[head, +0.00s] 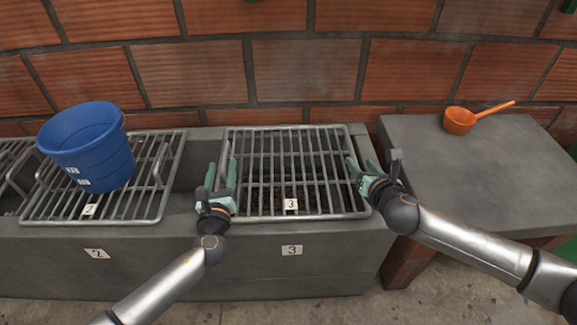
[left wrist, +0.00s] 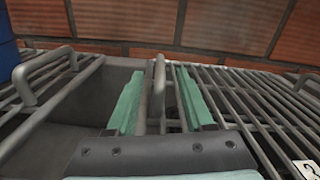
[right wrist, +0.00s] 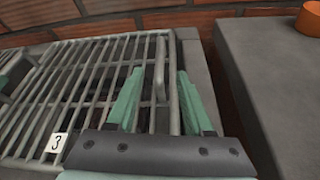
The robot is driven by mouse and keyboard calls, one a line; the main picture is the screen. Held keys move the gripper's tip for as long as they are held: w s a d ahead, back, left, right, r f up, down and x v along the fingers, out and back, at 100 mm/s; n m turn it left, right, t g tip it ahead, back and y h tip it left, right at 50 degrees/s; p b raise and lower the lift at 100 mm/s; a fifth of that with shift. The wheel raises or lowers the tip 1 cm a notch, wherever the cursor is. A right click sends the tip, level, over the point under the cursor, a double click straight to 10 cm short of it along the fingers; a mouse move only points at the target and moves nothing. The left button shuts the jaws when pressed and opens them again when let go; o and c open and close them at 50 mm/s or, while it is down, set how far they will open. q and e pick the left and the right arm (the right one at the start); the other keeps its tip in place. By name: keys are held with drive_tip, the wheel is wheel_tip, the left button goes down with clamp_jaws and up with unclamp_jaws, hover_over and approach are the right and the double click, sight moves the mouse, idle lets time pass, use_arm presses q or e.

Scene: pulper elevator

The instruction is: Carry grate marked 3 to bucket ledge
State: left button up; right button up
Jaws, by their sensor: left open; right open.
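The grate marked 3 (head: 291,150) is a grey metal bar grate lying over the third trough, with a white "3" tag at its front. My left gripper (head: 226,172) is at the grate's left side; in the left wrist view its open green fingers (left wrist: 158,100) stand on either side of an upright handle bar (left wrist: 159,80). My right gripper (head: 362,168) is at the right side; in the right wrist view its open fingers (right wrist: 160,100) stand on either side of the right handle (right wrist: 160,70). I cannot tell whether the fingers touch the handles. No bucket ledge is clearly identifiable.
A blue bucket (head: 90,140) stands on the grate marked 2 (head: 130,205) to the left. A grey slab (head: 470,170) at the right holds an orange ladle (head: 460,120). A brick wall (head: 300,70) closes off the back.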

sight(226, 142)
use_arm(q)
drive_tip(key=shift+w+a, duration=0.15)
drive_tip(key=shift+w, duration=1.6)
drive_tip(key=shift+w+a, duration=0.15)
drive_tip(key=shift+w, duration=1.55)
use_arm(e)
drive_tip(key=shift+x, duration=3.5)
use_arm(q)
clamp_jaws()
use_arm(e)
clamp_jaws()
drive_tip(key=shift+d, duration=0.1)
use_arm(q)
drive_tip(key=shift+w+r, duration=0.1)
drive_tip(key=shift+r, duration=0.15)
use_arm(e)
drive_tip(key=shift+w+r, duration=0.1)
drive_tip(key=shift+r, duration=0.15)
